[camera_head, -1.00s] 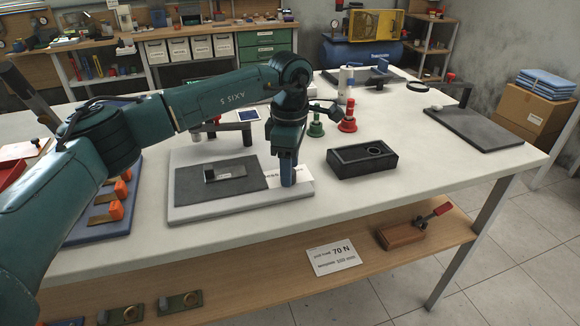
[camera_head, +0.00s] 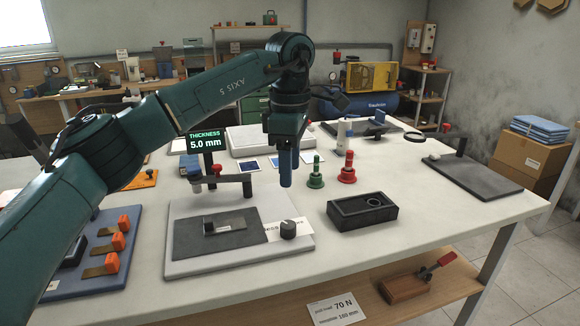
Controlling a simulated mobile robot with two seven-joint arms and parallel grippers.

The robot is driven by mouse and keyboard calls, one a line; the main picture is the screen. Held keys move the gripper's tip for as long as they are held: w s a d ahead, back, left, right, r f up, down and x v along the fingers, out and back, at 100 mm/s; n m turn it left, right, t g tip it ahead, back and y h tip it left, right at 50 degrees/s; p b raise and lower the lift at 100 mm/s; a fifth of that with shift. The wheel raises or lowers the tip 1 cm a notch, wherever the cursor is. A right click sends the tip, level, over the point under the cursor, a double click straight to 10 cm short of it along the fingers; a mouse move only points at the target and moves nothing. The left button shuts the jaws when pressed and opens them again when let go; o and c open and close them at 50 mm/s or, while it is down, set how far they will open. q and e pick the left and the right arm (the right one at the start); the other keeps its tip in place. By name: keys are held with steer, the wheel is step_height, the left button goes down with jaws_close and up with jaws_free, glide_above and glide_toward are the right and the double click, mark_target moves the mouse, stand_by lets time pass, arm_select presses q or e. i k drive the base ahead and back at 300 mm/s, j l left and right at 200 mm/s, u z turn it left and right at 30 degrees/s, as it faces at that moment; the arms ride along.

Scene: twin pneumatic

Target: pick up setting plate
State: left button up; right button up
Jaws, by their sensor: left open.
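A dark grey flat plate (camera_head: 190,240) lies on a light grey board (camera_head: 215,264) on the white table. A small metal block (camera_head: 231,222) sits on it, and a short dark knob (camera_head: 288,229) stands on the white label beside it. I cannot tell for sure which piece is the setting plate. My left gripper (camera_head: 286,184) points down with blue fingers, above and behind the knob and apart from it. Its fingers overlap side-on, and nothing shows held between them. My right gripper is not in view.
A gauge stand (camera_head: 225,180) with a display (camera_head: 204,140) reading 5.0 mm is behind the board. Green (camera_head: 316,177) and red (camera_head: 347,170) pieces stand right of the gripper. A black open box (camera_head: 362,212) and a blue tray (camera_head: 88,283) with orange-handled tools flank the board.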

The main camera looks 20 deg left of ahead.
mark_target(211, 228)
steer(key=k+l, duration=0.2)
steer(key=k, duration=0.3)
steer(key=k+l, duration=0.2)
steer(key=k, duration=0.25)
